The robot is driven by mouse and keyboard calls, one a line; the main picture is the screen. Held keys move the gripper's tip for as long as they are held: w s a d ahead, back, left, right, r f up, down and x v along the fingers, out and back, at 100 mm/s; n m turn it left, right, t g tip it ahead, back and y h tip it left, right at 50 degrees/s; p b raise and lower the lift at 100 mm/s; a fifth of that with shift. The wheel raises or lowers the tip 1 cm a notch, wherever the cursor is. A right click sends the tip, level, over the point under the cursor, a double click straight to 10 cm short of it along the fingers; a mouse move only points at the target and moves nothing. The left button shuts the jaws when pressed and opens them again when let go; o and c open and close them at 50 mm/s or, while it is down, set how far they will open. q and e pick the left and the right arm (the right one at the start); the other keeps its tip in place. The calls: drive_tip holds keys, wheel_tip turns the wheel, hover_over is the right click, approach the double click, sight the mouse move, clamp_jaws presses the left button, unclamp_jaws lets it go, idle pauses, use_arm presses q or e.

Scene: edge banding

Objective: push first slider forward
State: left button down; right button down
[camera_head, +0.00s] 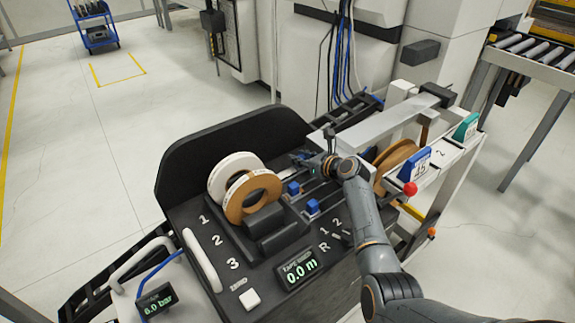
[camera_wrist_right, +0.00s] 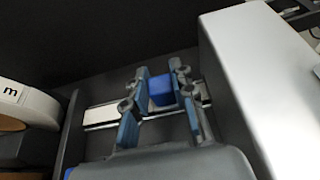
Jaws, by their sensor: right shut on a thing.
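My right gripper (camera_head: 308,161) reaches in over the far part of the black machine panel (camera_head: 190,258). In the right wrist view my gripper (camera_wrist_right: 160,82) is shut on a blue slider block (camera_wrist_right: 162,91), one finger on each side of it. This slider sits on a short metal rail (camera_wrist_right: 100,117). In the head view the held slider is hidden or too small to make out. Two other blue sliders, a middle one (camera_head: 293,188) and a near one (camera_head: 312,206), stand on their own rails closer to the panel's front. My left gripper is out of view.
White and brown tape rolls (camera_head: 252,197) stand left of the sliders. A silver cover (camera_wrist_right: 262,75) is close on the gripper's right in the wrist view. A larger brown roll (camera_head: 396,160) and a red knob (camera_head: 410,188) are right of my arm. A display (camera_head: 298,269) reads 0.0 m.

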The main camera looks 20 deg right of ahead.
drive_tip(key=shift+d, duration=0.15)
drive_tip(key=c, duration=1.4)
unclamp_jaws()
drive_tip(key=shift+w+d, duration=0.1)
drive_tip(key=shift+o, duration=0.2)
drive_tip(key=v, duration=1.2)
drive_tip(key=shift+r, duration=0.15)
